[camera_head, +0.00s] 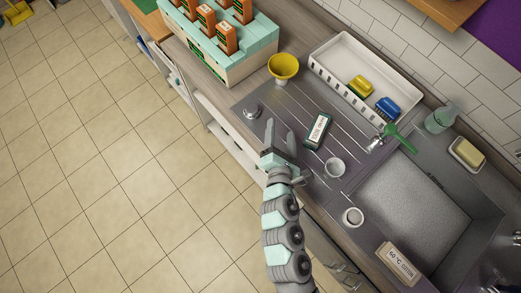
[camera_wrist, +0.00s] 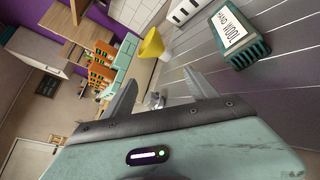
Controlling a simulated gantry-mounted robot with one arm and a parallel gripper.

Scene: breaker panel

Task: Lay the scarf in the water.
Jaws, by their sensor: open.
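I cannot make out a scarf in either view. The sink basin (camera_head: 412,210) has a pale grey, speckled surface; I cannot tell whether this is water. My gripper (camera_head: 279,136) is open and empty, above the front edge of the drainboard, left of the basin. Its two spread fingers also show in the wrist view (camera_wrist: 160,86), with nothing between them. A green box with a white label reading "HAND WOOL" (camera_head: 318,131) sits on the drainboard right of my gripper. It is at the upper right of the wrist view (camera_wrist: 233,38).
A "60°C COTTON" sign (camera_head: 398,263) stands at the sink's front. The tiled floor (camera_head: 110,170) is open.

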